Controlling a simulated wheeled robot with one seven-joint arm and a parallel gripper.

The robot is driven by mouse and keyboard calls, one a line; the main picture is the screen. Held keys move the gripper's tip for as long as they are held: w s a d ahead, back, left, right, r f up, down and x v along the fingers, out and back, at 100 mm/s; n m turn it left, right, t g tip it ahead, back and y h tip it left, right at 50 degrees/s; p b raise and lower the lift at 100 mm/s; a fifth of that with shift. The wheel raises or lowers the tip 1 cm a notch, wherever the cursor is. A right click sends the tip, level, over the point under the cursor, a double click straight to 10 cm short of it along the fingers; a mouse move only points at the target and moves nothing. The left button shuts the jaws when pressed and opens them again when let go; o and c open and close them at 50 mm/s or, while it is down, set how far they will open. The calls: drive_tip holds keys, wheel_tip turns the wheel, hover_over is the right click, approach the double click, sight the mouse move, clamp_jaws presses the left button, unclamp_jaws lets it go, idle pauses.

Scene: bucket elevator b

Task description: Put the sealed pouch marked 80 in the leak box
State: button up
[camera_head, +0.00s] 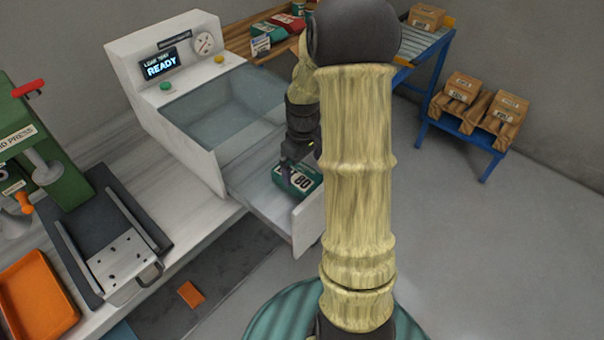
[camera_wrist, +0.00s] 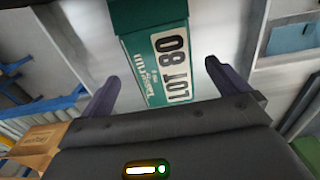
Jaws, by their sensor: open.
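The green pouch (camera_head: 301,180) has a white label reading LOT 80. It lies on the pulled-out tray (camera_head: 262,205) of the white leak box (camera_head: 188,118), whose screen reads LEAK TEST READY. In the wrist view the pouch (camera_wrist: 152,45) shows between and beyond my two dark fingers. My gripper (camera_wrist: 160,86) is open, with a finger to either side of the pouch's label end and no visible grip on it. In the head view my gripper (camera_head: 296,163) is over the pouch, and my arm hides part of the scene.
A green press (camera_head: 35,150) and an orange tray (camera_head: 38,292) are at the left of the bench. A wooden shelf (camera_head: 238,42) behind the leak box holds other pouches. Brown packages (camera_head: 462,88) sit on a blue stand at right. Open floor lies at right.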

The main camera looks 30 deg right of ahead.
sight(303, 175)
wheel_tip(303, 175, up, 7)
drive_tip(key=shift+f, duration=0.2)
drive_tip(key=shift+s+r, duration=0.1)
idle(0.5)
